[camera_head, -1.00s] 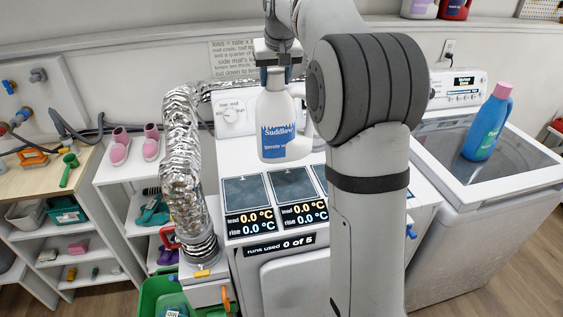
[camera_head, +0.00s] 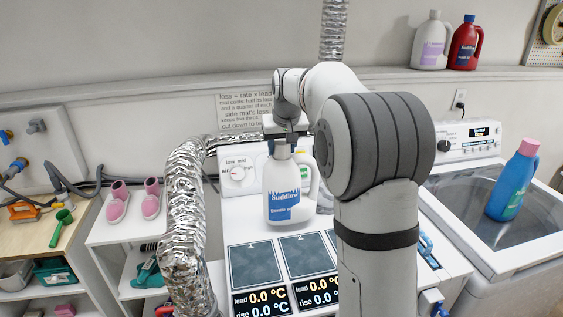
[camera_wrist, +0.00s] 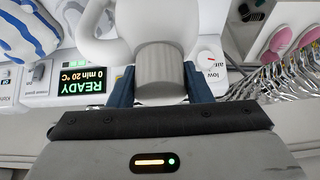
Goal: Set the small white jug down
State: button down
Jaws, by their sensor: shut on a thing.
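The small white jug (camera_head: 280,180) has a blue "Suddlow" label and a handle on its right side. It hangs upright under my gripper (camera_head: 281,142), over the rear part of the white machine's top, behind the dark square pads. I cannot tell whether its base touches the surface. In the wrist view my gripper (camera_wrist: 160,84) has its two dark blue fingers closed on either side of the jug's ribbed grey cap (camera_wrist: 160,72). The jug's white body and handle (camera_wrist: 105,45) show beyond the cap.
Dark pads (camera_head: 253,264) with temperature readouts lie in front of the jug. A silver foil duct (camera_head: 187,200) stands close on the left. A dial panel (camera_head: 238,172) is behind. A blue bottle (camera_head: 512,182) stands on the washer at right. My arm hides the right-hand pads.

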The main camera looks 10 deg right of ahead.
aim_at(282, 157)
jog(key=shift+s+f, duration=0.1)
jog(key=shift+f, duration=1.6)
jog(key=c, duration=0.7)
grip_release()
